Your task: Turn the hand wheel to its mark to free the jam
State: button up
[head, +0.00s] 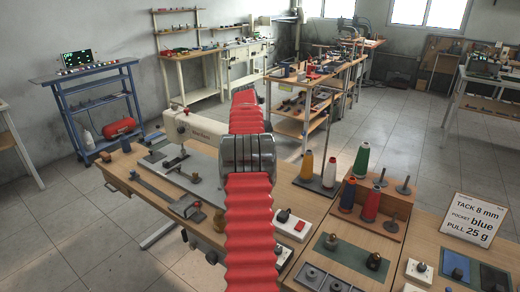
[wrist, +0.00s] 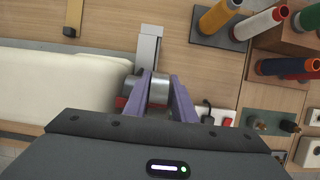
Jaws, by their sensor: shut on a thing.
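The hand wheel (wrist: 158,92) is a silver, round metal piece at the right end of the cream sewing machine body (wrist: 60,85). In the wrist view my gripper (wrist: 161,78) has its two purple fingers on either side of the wheel, shut on it. A small red patch (wrist: 120,102) shows at the wheel's left side; I cannot tell whether it is the mark. In the head view the sewing machine (head: 182,130) shows partly behind my red arm, which hides the wheel there.
Thread cones (head: 361,160) stand on the table to the right, near the gripper's side. A white switch box (head: 294,226) sits close to the wheel. A card (head: 474,221) reads tack 8 mm, pocket blue, pull 25 g. Several tools lie on the left table part.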

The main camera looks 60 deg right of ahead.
jog(key=shift+w, duration=0.1)
jog(key=o, duration=1.1)
jog(key=shift+c, duration=0.2)
jog(key=v, duration=1.3)
jog(key=shift+r, duration=0.3)
jog(key=shift+a, duration=0.1)
